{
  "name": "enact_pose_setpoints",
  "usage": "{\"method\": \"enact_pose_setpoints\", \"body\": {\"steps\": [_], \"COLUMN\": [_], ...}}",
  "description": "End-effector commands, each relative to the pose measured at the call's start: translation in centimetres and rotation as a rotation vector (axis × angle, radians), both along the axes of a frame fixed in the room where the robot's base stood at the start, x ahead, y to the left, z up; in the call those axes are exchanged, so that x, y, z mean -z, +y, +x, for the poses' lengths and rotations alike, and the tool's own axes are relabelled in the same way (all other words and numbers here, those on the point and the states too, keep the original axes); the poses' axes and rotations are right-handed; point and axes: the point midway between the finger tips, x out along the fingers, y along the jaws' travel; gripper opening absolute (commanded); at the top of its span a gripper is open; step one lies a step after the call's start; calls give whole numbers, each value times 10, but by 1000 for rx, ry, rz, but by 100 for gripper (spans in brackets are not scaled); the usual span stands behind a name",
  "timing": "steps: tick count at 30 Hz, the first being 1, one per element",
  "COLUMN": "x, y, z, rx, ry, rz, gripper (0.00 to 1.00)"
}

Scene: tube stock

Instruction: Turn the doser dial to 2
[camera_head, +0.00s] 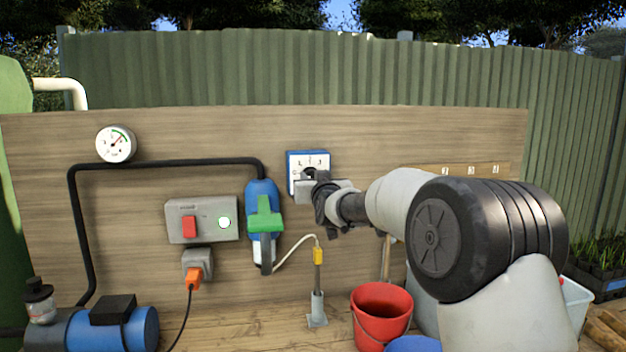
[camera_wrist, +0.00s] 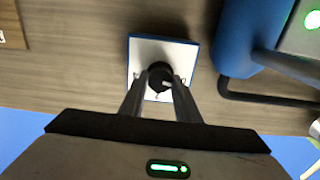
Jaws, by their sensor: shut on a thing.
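The doser (camera_head: 295,171) is a small blue-framed box with a white face, mounted on the wooden board. Its face carries numerals along the top, partly hidden by my gripper in the head view. In the wrist view the doser (camera_wrist: 183,53) shows with its black round dial (camera_wrist: 159,73) in the middle, bearing a pale pointer mark. My gripper (camera_head: 310,178) reaches the doser from the right. In the wrist view my gripper (camera_wrist: 160,84) has its two fingers on either side of the dial, shut on it. The pointer's exact number is not readable.
A blue unit with a green handle (camera_head: 264,219) hangs left of the doser. A grey switch box (camera_head: 183,208) with a red switch and green light is further left. A round gauge (camera_head: 115,144) sits upper left. A red bucket (camera_head: 380,325) stands below.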

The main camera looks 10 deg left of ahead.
Motion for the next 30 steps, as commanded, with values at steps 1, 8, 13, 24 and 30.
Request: {"method": "enact_pose_setpoints", "body": {"steps": [1,8,13,24,30], "x": [0,2,3,4,4], "y": [0,0,-1,-1,-1], "z": [0,0,0,0,0], "rx": [0,0,1,0,0], "ry": [1,14,41,134,187], "rz": [2,52,149,470,655], "gripper": [7,7,7,7,7]}}
